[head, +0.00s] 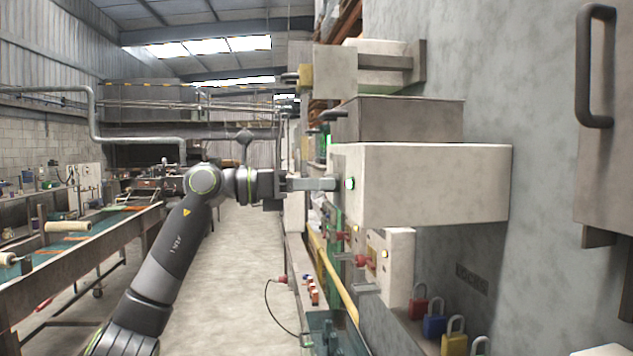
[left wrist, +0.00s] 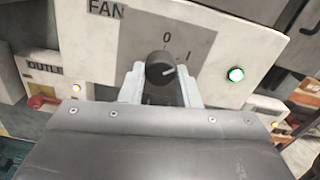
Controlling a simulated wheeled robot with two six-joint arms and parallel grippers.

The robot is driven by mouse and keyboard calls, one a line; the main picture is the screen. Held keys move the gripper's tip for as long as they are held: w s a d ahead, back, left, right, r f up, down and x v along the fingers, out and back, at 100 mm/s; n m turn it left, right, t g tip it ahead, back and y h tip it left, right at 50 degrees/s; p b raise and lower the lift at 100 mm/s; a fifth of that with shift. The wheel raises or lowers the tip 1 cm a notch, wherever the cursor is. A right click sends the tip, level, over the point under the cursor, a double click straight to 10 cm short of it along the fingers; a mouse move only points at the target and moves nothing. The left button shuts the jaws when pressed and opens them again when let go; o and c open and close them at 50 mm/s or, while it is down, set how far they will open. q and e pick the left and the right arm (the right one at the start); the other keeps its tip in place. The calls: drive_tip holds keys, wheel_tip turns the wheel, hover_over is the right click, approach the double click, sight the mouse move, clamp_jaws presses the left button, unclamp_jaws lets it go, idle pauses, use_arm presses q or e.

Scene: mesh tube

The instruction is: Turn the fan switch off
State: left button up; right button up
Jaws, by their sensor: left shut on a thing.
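The fan switch is a dark round knob (left wrist: 160,68) on a grey plate (left wrist: 205,40) marked 0 and I, beside a FAN label (left wrist: 105,9) in the left wrist view. The knob's white mark points right, towards the I side rather than up at the 0. A green lamp (left wrist: 236,75) to its right is lit; it also shows in the head view (head: 349,184). My left gripper (head: 329,184) reaches the face of the pale switch box (head: 430,185), and its fingers (left wrist: 162,80) are shut on the knob's two sides. The knob is hidden in the head view. My right gripper is not in view.
The floor (head: 225,260) behind my left arm is clear.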

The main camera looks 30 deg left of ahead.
use_arm(q)
drive_tip(key=shift+r+n+p, duration=0.1)
drive_tip(key=shift+n+p, duration=2.65)
drive_tip(key=shift+n, duration=2.25)
drive_tip(key=o, duration=1)
drive_tip(key=shift+c, duration=0.2)
drive_tip(key=shift+s+a, duration=0.1)
